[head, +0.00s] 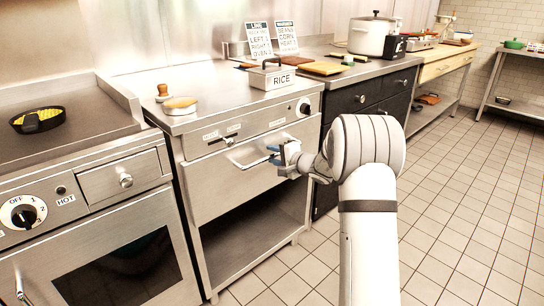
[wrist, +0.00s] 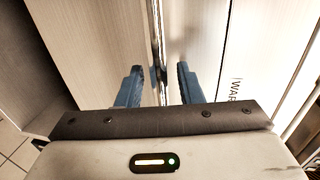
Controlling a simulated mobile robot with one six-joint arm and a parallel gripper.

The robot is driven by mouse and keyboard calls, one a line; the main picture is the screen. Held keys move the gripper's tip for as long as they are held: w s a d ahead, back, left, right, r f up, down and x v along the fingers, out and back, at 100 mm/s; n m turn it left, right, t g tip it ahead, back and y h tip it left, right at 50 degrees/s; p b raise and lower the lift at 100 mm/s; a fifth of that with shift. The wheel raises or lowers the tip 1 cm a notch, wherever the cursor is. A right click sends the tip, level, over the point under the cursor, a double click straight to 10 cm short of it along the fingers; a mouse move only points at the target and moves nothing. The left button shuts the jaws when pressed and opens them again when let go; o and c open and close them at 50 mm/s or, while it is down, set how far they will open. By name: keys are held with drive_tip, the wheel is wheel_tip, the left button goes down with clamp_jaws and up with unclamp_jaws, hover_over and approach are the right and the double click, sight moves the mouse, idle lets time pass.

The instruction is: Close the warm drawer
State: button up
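The warm drawer (head: 222,187) is the steel front of the counter unit in the middle of the head view. Its bar handle (head: 243,163) runs across its upper part. I cannot tell how far the drawer stands out. My gripper (head: 273,154) is at the right end of this handle in the head view. In the wrist view the two blue fingers (wrist: 158,88) stand apart, with a thin metal bar running between them. No contact is clear. A partial "WAR" label (wrist: 235,90) shows on the panel at right.
Below the drawer is an open shelf (head: 250,235). On the counter above are a boxed "RICE" container (head: 272,76) and a round pad (head: 180,105). The oven (head: 120,250) stands left, dark drawers (head: 352,98) right. Tiled floor (head: 450,220) at right is clear.

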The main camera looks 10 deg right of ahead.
drive_tip(key=p+v, duration=0.1)
drive_tip(key=v, duration=0.6)
drive_tip(key=shift+s, duration=0.25)
drive_tip(key=shift+r, duration=0.2)
drive_tip(key=s+a+r+n+g+p, duration=0.3)
drive_tip(key=s+a+r+g+p, duration=0.1)
drive_tip(key=s+a+r+p, duration=0.35)
drive_tip(key=s+a+r+n+g+p, duration=0.4)
drive_tip(key=s+a+r+p, duration=0.15)
drive_tip(key=s+r, duration=0.45)
drive_tip(key=s+d+r+n+g+h+p, duration=0.1)
drive_tip(key=s+d+r+h+p, duration=0.1)
drive_tip(key=s+p, duration=0.3)
drive_tip(key=s+d+r+n+g+h+p, duration=0.1)
drive_tip(key=s+r+p, duration=0.4)
drive_tip(key=s, duration=0.5)
drive_tip(key=s+d+r+n+g+h+p, duration=0.1)
drive_tip(key=s+d+r+h+p, duration=0.3)
drive_tip(key=s, duration=0.4)
drive_tip(key=shift+r+n+h+p, duration=0.15)
drive_tip(key=shift+n+h+p, duration=0.45)
drive_tip(key=shift+n+p, duration=0.35)
drive_tip(key=shift+o, duration=0.4)
